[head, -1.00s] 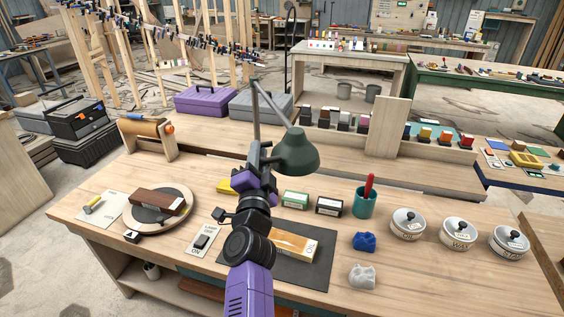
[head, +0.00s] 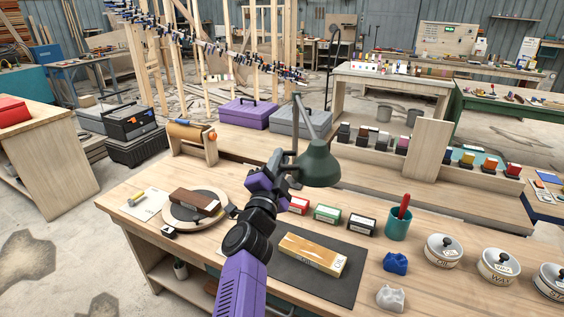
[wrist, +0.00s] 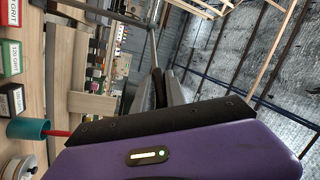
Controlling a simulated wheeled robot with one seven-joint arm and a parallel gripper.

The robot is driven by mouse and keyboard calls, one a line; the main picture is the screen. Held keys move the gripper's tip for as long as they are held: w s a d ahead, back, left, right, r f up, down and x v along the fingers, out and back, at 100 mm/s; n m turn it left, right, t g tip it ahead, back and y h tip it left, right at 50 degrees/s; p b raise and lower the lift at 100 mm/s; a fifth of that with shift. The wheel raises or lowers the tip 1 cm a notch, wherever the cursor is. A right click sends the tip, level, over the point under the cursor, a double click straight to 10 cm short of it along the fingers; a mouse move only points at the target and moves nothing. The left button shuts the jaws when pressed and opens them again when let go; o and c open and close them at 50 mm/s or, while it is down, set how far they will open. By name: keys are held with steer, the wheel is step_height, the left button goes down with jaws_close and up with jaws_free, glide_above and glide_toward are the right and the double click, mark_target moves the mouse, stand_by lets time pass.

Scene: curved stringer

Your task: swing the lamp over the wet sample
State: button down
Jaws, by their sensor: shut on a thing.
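The desk lamp has a green shade (head: 319,163) on a thin grey arm (head: 306,117) and hangs above the workbench behind the dark mat. My gripper (head: 280,165) is at the left of the shade, shut on the lamp; the wrist view shows the fingers (wrist: 163,90) closed around a dark part of it. A light amber wooden block (head: 312,254) with a label lies on the dark mat, in front of the lamp. A dark brown block (head: 195,202) lies on a round turntable at left. I cannot tell from the labels which is the wet sample.
Several small boxes, including a green one (head: 327,213), stand behind the mat. A teal cup (head: 398,225), a blue lump (head: 396,263) and lidded pots (head: 443,249) stand at right. A roller stand (head: 192,142) is at the back left.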

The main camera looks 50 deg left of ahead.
steer(key=shift+w+r, duration=0.15)
steer(key=shift+r, duration=0.3)
steer(key=c, duration=1.4)
jaws_free()
steer(key=shift+f, duration=0.1)
steer(key=shift+f, duration=0.1)
steer(key=shift+s+d+f, duration=0.15)
steer(key=shift+s, duration=0.25)
steer(key=p+v, duration=0.2)
steer(key=v, duration=0.5)
steer(key=shift+w, duration=0.15)
